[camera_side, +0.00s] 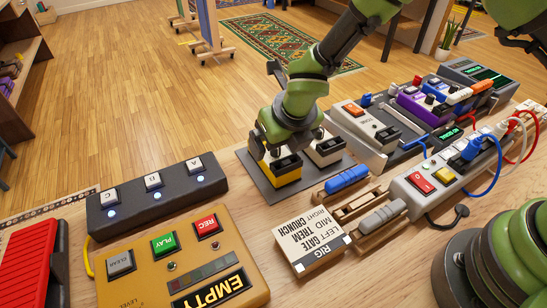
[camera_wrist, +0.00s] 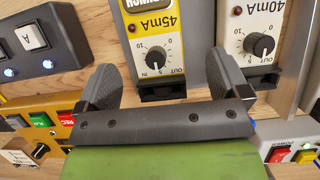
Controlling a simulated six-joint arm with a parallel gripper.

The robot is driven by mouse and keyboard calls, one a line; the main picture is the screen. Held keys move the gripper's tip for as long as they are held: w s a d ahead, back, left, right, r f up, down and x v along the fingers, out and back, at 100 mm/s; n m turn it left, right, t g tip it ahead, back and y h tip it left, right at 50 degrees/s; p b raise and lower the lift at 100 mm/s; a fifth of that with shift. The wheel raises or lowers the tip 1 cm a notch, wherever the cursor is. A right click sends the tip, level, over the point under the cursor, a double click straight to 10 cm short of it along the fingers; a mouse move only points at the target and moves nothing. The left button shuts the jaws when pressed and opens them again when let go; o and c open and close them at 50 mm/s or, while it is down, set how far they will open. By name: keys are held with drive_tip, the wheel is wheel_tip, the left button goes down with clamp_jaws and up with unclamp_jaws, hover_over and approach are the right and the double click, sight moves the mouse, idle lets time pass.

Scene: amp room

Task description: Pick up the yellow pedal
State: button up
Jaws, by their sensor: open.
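The yellow pedal (camera_side: 286,178) sits on a dark grey mat (camera_side: 258,182), with its top partly hidden by my gripper (camera_side: 286,148) in the side view. In the wrist view the yellow pedal (camera_wrist: 174,24) shows a "45mA" label and a black knob. My gripper (camera_wrist: 160,68) is open and empty, one finger to the left of the pedal and the other to its right. The right finger appears over the gap beside the white pedal. I cannot tell whether the fingers touch the yellow pedal or how low they are.
A white pedal (camera_side: 328,154) marked 40mA stands close to the right on the same mat. A dark three-button footswitch (camera_side: 152,190) and an orange looper box (camera_side: 190,262) lie to the left. Wooden holders with a blue item (camera_side: 347,178) and a RIG card (camera_side: 312,242) are in front.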

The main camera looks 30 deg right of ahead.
sight(273, 153)
drive_tip(key=x, duration=0.5)
drive_tip(key=shift+a, duration=0.25)
